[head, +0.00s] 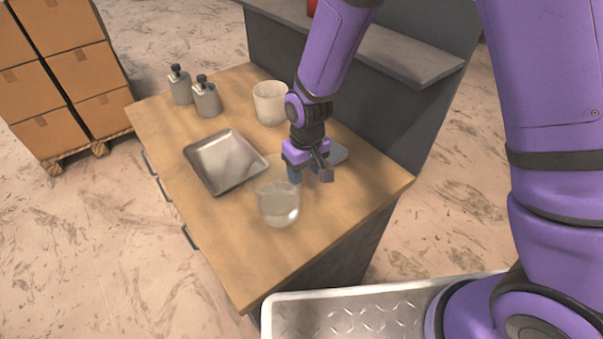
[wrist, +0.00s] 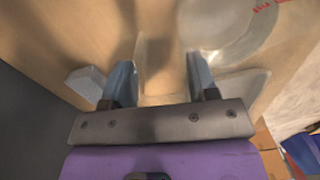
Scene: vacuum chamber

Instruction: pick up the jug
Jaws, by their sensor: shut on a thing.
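The jug (head: 278,205) is clear, with some clear liquid low inside it. It stands upright over the wooden worktop, near its front right part; I cannot tell whether it touches the top. My gripper (head: 308,177) comes down from above on the jug's upper right side and is shut on it. In the wrist view the two blue-grey fingers (wrist: 160,70) stand apart with see-through material of the jug (wrist: 228,45) between and beside them. The exact grip point is hard to make out through the clear wall.
A square metal tray (head: 225,180) lies left of the jug. A whitish pot (head: 269,103) and two grey bottles (head: 206,97) stand farther back. A flat grey item (head: 338,153) lies behind my gripper. A dark panel with a shelf (head: 405,55) borders the worktop's back right.

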